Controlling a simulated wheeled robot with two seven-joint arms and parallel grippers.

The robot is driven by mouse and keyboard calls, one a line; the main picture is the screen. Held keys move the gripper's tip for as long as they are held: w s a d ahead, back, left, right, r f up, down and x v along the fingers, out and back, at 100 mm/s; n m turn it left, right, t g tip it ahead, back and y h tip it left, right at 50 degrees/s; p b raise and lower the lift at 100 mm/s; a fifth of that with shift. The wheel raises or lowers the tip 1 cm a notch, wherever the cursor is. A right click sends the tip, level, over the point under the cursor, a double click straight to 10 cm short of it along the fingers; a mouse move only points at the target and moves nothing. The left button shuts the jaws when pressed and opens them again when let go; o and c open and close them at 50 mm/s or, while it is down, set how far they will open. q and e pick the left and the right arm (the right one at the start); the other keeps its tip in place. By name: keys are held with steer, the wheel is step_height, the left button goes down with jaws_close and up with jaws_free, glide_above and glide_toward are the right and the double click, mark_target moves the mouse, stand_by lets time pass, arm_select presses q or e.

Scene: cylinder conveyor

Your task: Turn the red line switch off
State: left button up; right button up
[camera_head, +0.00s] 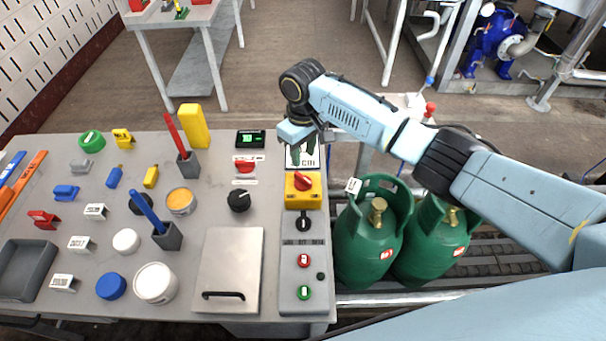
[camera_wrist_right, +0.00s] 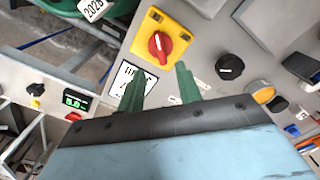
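A red rotary switch on a yellow plate (camera_head: 303,182) sits on the grey panel at the right side of the table. It also shows in the right wrist view (camera_wrist_right: 160,45), just beyond my fingertips, with its ridge pointing roughly up and down there. I cannot read its setting. Another red knob (camera_head: 245,165) sits to the left, below a small green display (camera_head: 250,139). My right gripper (camera_head: 303,153) hangs over the white label behind the yellow plate. Its two green fingers (camera_wrist_right: 160,82) are apart, with nothing between them. My left gripper is not in view.
A black knob (camera_head: 239,200) lies left of the switch, and the panel (camera_head: 318,270) with red and green buttons lies in front. Green gas cylinders (camera_head: 375,240) stand to the right. Blocks, tubs and a grey lid (camera_head: 228,265) fill the table's left and middle.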

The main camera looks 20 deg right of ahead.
mark_target(303, 177)
step_height(303, 177, down, 9)
steer(key=shift+b, duration=0.6)
jaws_close()
